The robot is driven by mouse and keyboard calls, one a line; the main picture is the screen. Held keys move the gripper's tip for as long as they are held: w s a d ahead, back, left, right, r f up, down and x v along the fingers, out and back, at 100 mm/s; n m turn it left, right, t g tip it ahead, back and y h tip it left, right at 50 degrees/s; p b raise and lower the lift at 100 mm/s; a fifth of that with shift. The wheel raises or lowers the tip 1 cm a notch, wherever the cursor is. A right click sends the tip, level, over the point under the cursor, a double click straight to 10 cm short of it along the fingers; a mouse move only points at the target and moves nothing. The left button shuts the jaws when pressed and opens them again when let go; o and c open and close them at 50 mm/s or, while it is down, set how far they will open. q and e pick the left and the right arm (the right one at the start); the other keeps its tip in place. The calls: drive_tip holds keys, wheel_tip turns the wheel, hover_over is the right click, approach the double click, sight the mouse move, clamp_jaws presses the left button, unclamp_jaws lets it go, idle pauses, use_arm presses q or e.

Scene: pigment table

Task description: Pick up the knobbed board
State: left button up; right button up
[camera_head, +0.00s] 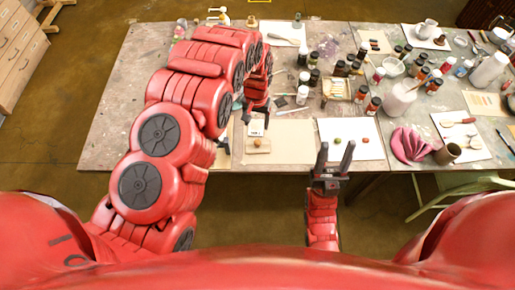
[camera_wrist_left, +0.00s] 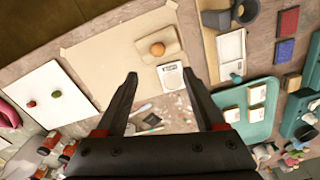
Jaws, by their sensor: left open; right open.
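The knobbed board (camera_head: 257,149) is a small tan board with a round orange-brown knob. It lies on a beige sheet near the table's front edge. In the left wrist view the knobbed board (camera_wrist_left: 143,47) lies beyond the fingertips, with its knob in plain sight. My left gripper (camera_head: 242,128) is open above the table, close to the board, with nothing between its fingers. In the wrist view its two fingers (camera_wrist_left: 160,74) are spread apart. My right gripper (camera_head: 335,150) is open and empty at the table's front edge, right of the board.
A small white labelled item (camera_head: 256,127) sits beside the board. A white sheet (camera_head: 365,149) with a red and a green blob lies to the right. Several jars and bottles crowd the table behind it. A teal tray (camera_wrist_left: 234,97) shows in the wrist view.

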sight(257, 141)
use_arm(q)
wheel_tip(257, 141, down, 9)
drive_tip(key=shift+r+b, duration=0.15)
drive_tip(key=shift+b, duration=0.7)
drive_tip(key=f+b, duration=0.2)
drive_tip(key=f, duration=0.3)
drive_tip(key=shift+d, duration=0.2)
drive_tip(key=shift+s, duration=0.1)
clamp_jaws()
